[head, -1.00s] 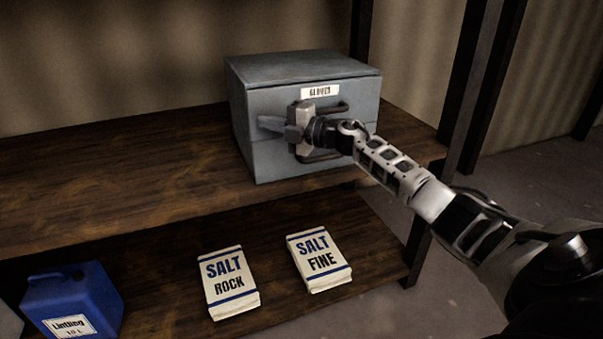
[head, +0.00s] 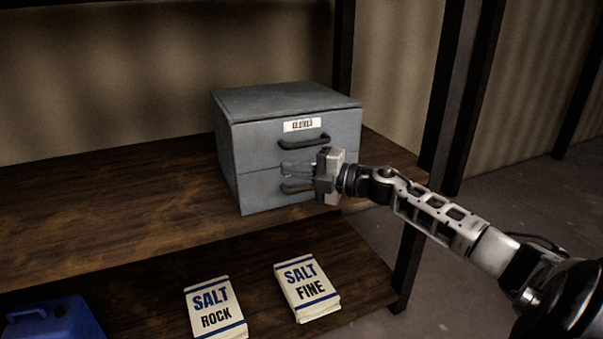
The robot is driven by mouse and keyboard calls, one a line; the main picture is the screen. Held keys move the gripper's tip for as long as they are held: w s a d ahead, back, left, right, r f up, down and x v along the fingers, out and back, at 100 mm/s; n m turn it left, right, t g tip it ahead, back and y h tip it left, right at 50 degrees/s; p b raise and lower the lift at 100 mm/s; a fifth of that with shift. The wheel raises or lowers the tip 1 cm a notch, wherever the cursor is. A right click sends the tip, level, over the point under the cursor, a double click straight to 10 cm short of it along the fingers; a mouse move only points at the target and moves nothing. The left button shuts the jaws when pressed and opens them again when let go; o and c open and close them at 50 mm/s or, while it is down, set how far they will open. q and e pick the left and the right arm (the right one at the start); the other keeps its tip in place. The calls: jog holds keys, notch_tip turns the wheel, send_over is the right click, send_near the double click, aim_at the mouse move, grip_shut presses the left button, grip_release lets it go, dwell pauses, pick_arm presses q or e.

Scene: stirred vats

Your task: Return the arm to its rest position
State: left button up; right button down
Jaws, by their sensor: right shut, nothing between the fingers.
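My right arm (head: 440,215) comes in from the right edge and reaches toward the shelf. Its right gripper (head: 284,170) is shut and empty, pointing left in front of the grey drawer box (head: 235,165). The gripper overlaps the front between the upper handle (head: 304,142) and the lower handle (head: 290,188), partly hiding the lower one. I cannot tell whether it touches the front. Both drawers look closed. A white label, hard to read, is on the upper drawer. My left gripper is not in view.
The box stands on a wooden shelf (head: 100,195), with free room to its left. On the lower shelf lie a SALT ROCK bag (head: 215,310), a SALT FINE bag (head: 306,288) and a blue canister (head: 55,322). A dark shelf post (head: 455,100) rises behind my arm.

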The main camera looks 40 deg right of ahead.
jog(key=shift+s+d, duration=0.3)
jog(key=shift+s, duration=0.3)
jog(key=s+a+f+m+h, duration=0.2)
jog(key=s+a+f+m, duration=0.25)
jog(key=a+f, duration=0.2)
jog(key=s+a+f+m+h, duration=0.2)
jog(key=s+a+f+m, duration=0.1)
jog(key=a+f+m, duration=0.4)
jog(key=s+a+f+m+g, duration=0.2)
jog(key=s+a+f+m, duration=0.3)
jog(key=s+a, duration=0.2)
jog(key=s+a+f+m+g+h+p, duration=0.1)
jog(key=s+a+f+m+g, duration=0.2)
jog(key=s+a+f+m, duration=0.2)
jog(key=s+a, duration=0.2)
jog(key=s, duration=0.1)
jog(key=shift+s, duration=0.3)
jog(key=shift+f, duration=0.1)
